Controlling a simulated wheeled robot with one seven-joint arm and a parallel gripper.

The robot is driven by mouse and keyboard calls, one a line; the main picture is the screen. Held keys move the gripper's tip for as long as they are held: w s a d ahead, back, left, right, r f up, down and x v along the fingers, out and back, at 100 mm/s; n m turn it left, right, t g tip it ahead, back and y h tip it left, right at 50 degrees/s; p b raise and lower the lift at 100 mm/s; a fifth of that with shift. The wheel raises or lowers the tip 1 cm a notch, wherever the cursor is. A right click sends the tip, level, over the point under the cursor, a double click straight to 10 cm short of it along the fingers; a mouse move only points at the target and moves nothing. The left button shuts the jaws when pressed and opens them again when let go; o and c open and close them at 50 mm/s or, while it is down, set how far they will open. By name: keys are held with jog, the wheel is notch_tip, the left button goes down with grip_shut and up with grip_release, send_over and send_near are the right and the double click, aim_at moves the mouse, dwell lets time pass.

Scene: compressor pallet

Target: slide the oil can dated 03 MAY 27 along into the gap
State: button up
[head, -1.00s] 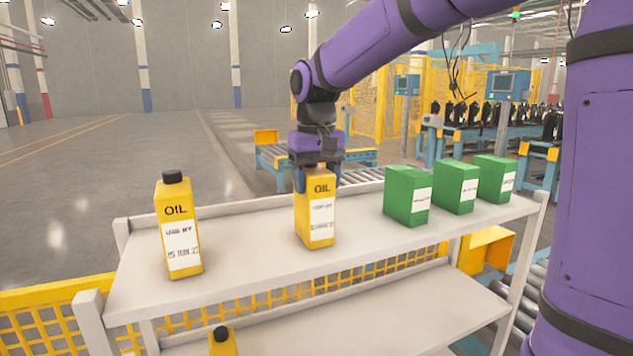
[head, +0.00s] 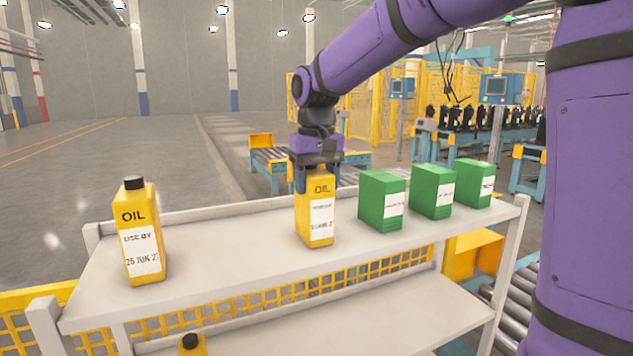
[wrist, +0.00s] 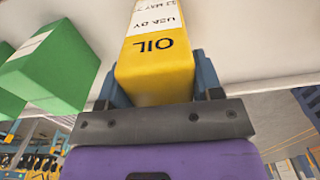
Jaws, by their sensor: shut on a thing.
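My gripper (head: 317,176) is shut on the yellow oil can (head: 316,222), with a finger on either side of its top. The can stands upright on the upper shelf, its base seemingly on the board. In the wrist view the held can (wrist: 158,75) shows OIL and a USE BY label with a date ending in MAY and a cut-off year. A narrow gap parts it from the nearest green box (head: 381,201) on its right. A second oil can (head: 142,235), with a black cap and a label reading about 25 JUN 27, stands at the far left.
Two more green boxes (head: 432,192) (head: 474,184) stand right of the first. The upper shelf (head: 225,262) is bare between the two oil cans. Another yellow can (head: 192,346) shows partly below. A shelf post (head: 512,245) rises at the right end.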

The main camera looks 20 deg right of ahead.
jog(key=o, duration=1.5)
jog(key=shift+r, duration=0.1)
notch_tip(320, 180, up, 11)
jog(key=shift+f, duration=0.15)
